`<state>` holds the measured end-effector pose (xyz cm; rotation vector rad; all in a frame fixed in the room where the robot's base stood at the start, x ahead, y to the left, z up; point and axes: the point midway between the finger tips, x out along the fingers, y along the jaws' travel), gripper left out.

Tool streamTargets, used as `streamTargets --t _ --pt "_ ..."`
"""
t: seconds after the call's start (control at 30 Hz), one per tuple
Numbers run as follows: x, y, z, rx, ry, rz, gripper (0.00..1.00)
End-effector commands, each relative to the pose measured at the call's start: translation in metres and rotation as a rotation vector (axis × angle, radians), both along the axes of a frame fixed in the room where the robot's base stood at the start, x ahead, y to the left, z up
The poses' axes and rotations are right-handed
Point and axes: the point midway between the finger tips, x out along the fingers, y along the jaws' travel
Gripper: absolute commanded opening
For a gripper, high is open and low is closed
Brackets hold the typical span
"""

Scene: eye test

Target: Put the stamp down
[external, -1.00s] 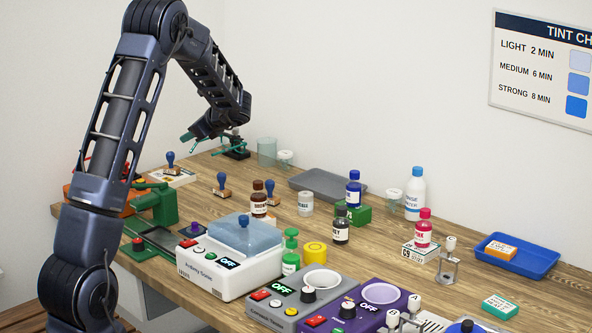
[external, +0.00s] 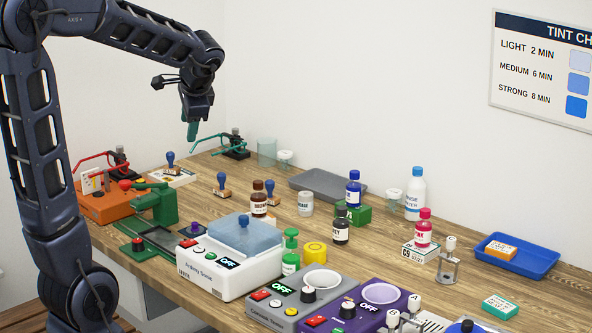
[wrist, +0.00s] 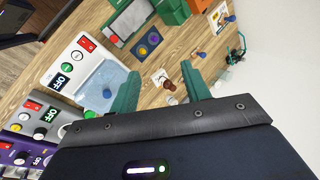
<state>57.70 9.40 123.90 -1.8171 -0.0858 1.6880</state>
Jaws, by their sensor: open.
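My gripper (external: 192,131) points down in the air above the back left of the table. In the wrist view its two green fingers (wrist: 160,68) stand wide apart with nothing held between them. Three blue-handled stamps stand upright in the external view. One stamp (external: 170,161) is on a white pad or box at the back left, one (external: 222,184) is on bare wood, and one (external: 270,193) is beside a brown bottle. A blue handle on a white pad (wrist: 230,18) and another (wrist: 195,53) show in the wrist view. My gripper touches none of them.
A green press (external: 158,205) and an orange box (external: 105,207) stand at the left. A green clamp stand (external: 236,143) is at the back. A white machine with a blue lid (external: 222,262) stands in front. A grey tray (external: 327,186) lies behind. Bare wood shows around the middle stamp.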

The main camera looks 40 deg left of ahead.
Motion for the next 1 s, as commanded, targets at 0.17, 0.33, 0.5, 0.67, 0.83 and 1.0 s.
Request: streamTargets --t 0.17,0.33,0.5,0.67,0.83,1.0 --pt "-0.047 -0.044 0.007 -0.124 -0.098 0.072 0.47" --pt "-0.091 -0.084 0.006 -0.249 -0.175 0.141 0.47" --pt "-0.134 -0.121 0.002 -0.379 -0.24 0.208 0.47" --pt "-0.169 -0.15 -0.006 -0.49 -0.285 0.262 0.47" --pt "-0.191 -0.168 -0.013 -0.567 -0.309 0.298 0.47" --pt "-0.198 -0.174 -0.015 -0.593 -0.314 0.312 0.47"
